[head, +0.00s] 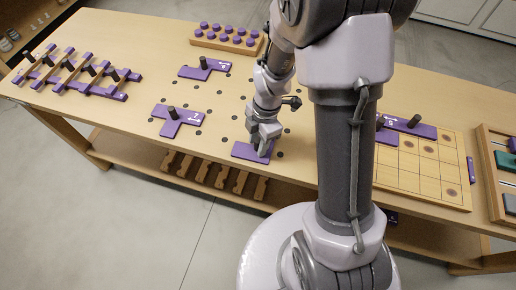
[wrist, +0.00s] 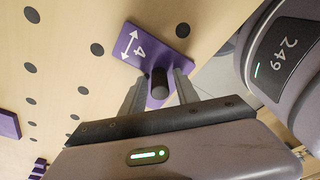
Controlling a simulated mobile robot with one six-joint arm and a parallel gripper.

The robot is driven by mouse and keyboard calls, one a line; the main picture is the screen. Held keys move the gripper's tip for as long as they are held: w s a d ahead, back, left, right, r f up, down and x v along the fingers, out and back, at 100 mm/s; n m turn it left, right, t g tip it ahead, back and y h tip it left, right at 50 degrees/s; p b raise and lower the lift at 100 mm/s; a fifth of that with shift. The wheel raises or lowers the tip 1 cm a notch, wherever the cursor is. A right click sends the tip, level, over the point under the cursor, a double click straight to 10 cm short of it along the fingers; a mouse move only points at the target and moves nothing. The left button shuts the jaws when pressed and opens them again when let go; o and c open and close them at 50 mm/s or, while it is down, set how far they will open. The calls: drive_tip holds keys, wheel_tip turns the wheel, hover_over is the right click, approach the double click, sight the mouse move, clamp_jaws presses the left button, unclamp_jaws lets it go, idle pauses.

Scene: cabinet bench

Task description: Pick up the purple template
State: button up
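A purple template (head: 243,150) with a dark upright knob lies near the front edge of the bench, under my gripper (head: 262,146). In the wrist view this template (wrist: 172,42) carries a white 4 and a double arrow. My gripper (wrist: 162,80) is open, with one finger on each side of the dark knob (wrist: 160,83). Narrow gaps seem to show between knob and fingers. Another purple template (head: 178,121), marked 7, lies to the left, and one (head: 205,69) lies farther back. More purple templates (head: 410,127) lie at the right, partly hidden by my arm.
A wooden rack (head: 75,75) with purple bars and dark knobs stands at the left. A tray (head: 226,39) of purple pegs stands at the back. A gridded wooden board (head: 420,170) and another tray (head: 490,160) are at the right. Dark dots mark the bare middle of the bench.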

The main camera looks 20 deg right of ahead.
clamp_jaws()
drive_tip(key=shift+r, duration=0.1)
